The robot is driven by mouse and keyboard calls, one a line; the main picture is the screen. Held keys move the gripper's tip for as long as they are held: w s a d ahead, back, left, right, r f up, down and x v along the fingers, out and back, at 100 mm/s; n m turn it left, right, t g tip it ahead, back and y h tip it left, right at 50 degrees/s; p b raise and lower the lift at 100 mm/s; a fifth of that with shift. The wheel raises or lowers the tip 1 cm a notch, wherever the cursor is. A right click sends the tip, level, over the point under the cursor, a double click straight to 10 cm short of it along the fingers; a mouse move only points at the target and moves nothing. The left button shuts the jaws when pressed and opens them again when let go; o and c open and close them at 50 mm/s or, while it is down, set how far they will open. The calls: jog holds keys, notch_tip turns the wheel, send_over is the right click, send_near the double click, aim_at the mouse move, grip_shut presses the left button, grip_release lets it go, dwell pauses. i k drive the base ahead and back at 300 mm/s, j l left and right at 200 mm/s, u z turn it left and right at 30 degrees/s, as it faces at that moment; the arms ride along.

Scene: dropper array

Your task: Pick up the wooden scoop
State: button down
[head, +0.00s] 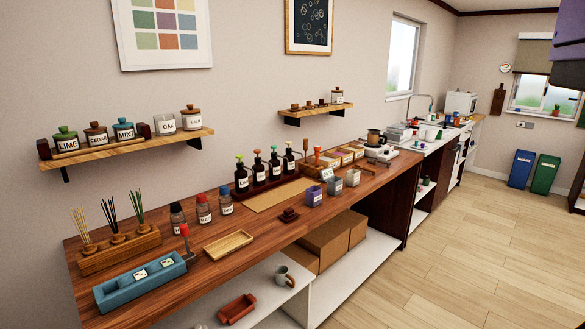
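No wooden scoop can be made out for certain on the wooden counter (265,235). A row of small wooden compartments (338,157) stands toward the back of the counter, with an orange-brown upright item (317,153) at its left end. These are too small to tell whether a scoop is among them. A shallow light-wood tray (228,244) lies near the front edge and looks empty. My gripper is not in this view.
Dark dropper bottles (259,173) stand in a row at the back. Small labelled jars (203,209), grey and purple cups (335,187), reed diffusers (116,237) and a blue holder (140,283) crowd the counter. Wall shelves (130,150) hang above. The floor (440,250) at right is clear.

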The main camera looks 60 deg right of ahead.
aim_at(374, 171)
jog(key=z, duration=2)
jog(key=u, duration=0.15)
